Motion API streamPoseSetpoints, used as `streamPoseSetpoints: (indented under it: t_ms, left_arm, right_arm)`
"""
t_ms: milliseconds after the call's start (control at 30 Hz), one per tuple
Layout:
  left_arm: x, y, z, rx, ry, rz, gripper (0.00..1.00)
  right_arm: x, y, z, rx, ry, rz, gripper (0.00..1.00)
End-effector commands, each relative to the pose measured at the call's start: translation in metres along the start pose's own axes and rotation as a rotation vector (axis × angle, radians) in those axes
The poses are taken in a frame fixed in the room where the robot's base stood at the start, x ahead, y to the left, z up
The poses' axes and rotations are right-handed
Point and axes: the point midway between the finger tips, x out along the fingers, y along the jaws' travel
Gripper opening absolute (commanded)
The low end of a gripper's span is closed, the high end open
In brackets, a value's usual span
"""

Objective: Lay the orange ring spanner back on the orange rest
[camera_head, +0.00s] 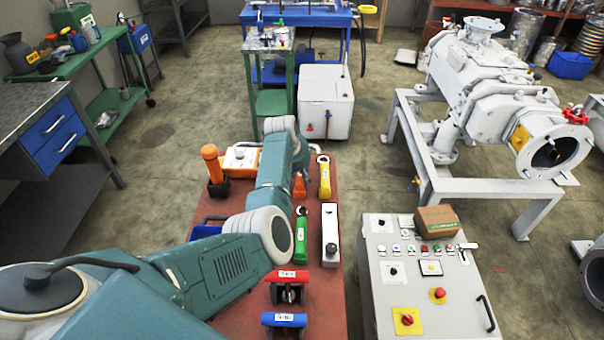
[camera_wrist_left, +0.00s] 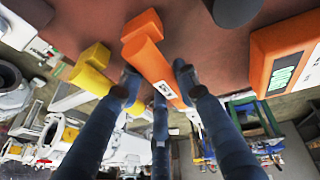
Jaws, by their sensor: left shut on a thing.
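My left arm reaches over the red-brown table, and its gripper is hidden behind the arm in the head view. In the left wrist view its dark blue fingers (camera_wrist_left: 157,74) close in on both sides of the orange rest (camera_wrist_left: 150,62), a stepped block with a printed code. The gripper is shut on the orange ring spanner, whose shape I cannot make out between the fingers. I cannot tell whether it touches the rest. Part of the orange rest (camera_head: 299,187) shows beside my arm in the head view. My right gripper is not in view.
A yellow rest (camera_head: 325,181) stands right of the orange one. A green rest (camera_head: 301,240) and a white block with a dark knob (camera_head: 330,225) are nearer. An orange box (camera_head: 240,159) is left of my wrist. Red (camera_head: 287,276) and blue (camera_head: 284,319) holders are in front.

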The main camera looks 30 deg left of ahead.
Motion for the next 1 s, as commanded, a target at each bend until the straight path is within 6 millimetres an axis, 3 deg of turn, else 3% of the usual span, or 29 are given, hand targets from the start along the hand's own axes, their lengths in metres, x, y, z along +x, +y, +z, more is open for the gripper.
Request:
streamPoseSetpoints:
  t_ms: [733, 767, 800, 867, 1000]
  left_arm:
    - [0.0032, -0.0003, 0.0009, 0.001, 0.001, -0.001, 0.0]
    - [0.0032, -0.0003, 0.0009, 0.001, 0.001, -0.001, 0.35]
    - [0.0032, -0.0003, 0.0009, 0.001, 0.001, 0.0, 0.43]
    - [0.0032, -0.0003, 0.0009, 0.001, 0.001, 0.0, 0.54]
    - [0.0034, -0.0002, 0.0012, 0.001, 0.001, 0.0, 0.54]
  right_arm:
    - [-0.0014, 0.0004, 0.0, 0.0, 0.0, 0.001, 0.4]
    - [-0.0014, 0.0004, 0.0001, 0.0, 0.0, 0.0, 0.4]
    - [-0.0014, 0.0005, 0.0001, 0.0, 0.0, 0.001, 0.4]
    - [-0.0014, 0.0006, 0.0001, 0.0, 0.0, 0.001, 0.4]
    - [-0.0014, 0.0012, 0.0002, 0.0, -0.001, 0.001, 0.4]
